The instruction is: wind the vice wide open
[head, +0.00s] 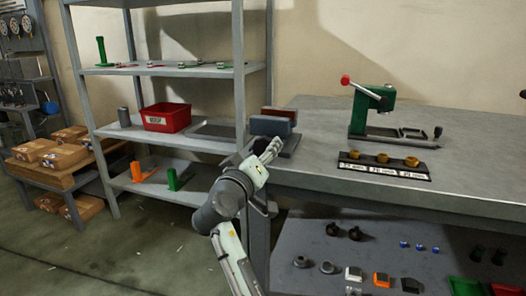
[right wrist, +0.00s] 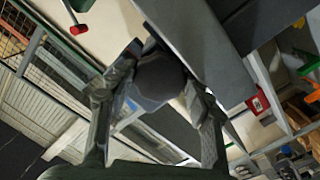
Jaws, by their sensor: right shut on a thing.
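The vice (head: 271,126) sits at the left end of the grey workbench, with a blue-grey front part and a reddish part behind it. In the right wrist view its grey body (right wrist: 192,35) runs off the top. My right gripper (head: 273,146) is at the front of the vice. In the right wrist view my right gripper (right wrist: 160,76) has its fingers on both sides of a dark rounded knob (right wrist: 158,88) and is shut on it. The fingers and arm hide much of the vice's screw and handle. The jaw gap is hard to see. My left gripper is out of view.
A green press (head: 372,108) with a red-knobbed lever stands further back on the workbench (head: 310,160). A black tray (head: 385,168) with brass rings lies near the front edge. A shelf rack (head: 240,75) with a red bin (head: 166,117) stands close on the left.

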